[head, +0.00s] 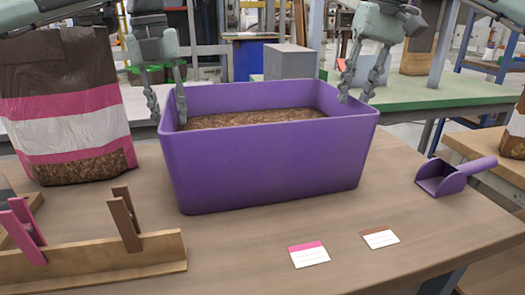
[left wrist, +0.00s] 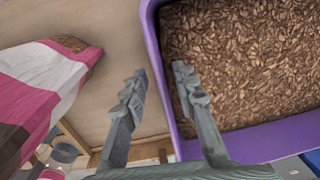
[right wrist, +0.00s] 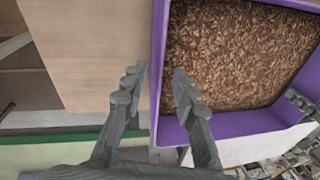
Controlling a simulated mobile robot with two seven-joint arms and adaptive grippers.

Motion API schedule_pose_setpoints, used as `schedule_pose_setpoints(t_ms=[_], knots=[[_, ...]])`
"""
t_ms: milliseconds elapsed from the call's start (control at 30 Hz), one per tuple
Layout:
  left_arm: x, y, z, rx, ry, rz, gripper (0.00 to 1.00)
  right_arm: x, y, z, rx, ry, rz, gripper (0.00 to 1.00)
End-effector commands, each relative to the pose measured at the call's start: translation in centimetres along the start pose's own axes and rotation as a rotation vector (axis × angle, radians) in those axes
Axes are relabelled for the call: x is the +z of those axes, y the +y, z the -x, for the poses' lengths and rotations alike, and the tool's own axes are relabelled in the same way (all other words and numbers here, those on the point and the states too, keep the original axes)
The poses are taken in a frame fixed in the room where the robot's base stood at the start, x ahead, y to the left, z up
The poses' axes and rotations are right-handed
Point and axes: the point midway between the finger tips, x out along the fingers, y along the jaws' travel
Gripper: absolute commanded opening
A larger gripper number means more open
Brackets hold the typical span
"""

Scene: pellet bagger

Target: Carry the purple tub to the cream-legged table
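The purple tub (head: 270,165) stands upright on the brown wooden table and holds brown pellets or chips (head: 255,118). My left gripper (head: 168,118) is at its left wall, fingers pointing down. In the left wrist view, its open fingers (left wrist: 157,76) lie either side of the purple rim (left wrist: 150,40), with gaps showing. My right gripper (head: 354,98) is at the far right part of the tub. In the right wrist view, its open fingers (right wrist: 159,72) likewise straddle the rim (right wrist: 158,40). I cannot make out cream legs on any table.
A pink-and-white bag (head: 65,110) stands left of the tub. A wooden rack with clips (head: 95,255) is front left. Two labels (head: 309,254) (head: 380,237) and a purple scoop (head: 455,175) lie front and right. A green-topped table (head: 410,93) stands behind; another wooden table (head: 475,148) is right.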

Motion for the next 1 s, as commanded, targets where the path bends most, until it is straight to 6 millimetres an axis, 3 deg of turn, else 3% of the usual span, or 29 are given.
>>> schedule_pose_setpoints(t_ms=[200,533,667,1000], knots=[[-0.6,-0.7,2.2,0.023,-0.015,0.006,0.28,1.3,0.5,-1.4,0.120,-0.090,0.143,0.28],[-0.6,-0.7,2.1,0.023,-0.014,0.006,0.28,1.4,0.6,-1.6,0.125,-0.096,0.151,0.28],[-0.5,-0.6,1.2,0.024,-0.014,0.006,0.28,1.4,0.8,-2.5,0.126,-0.097,0.150,0.28],[-0.5,-0.5,-3.8,0.024,-0.013,0.006,0.28,1.9,1.4,-7.5,0.125,-0.097,0.149,0.28]])
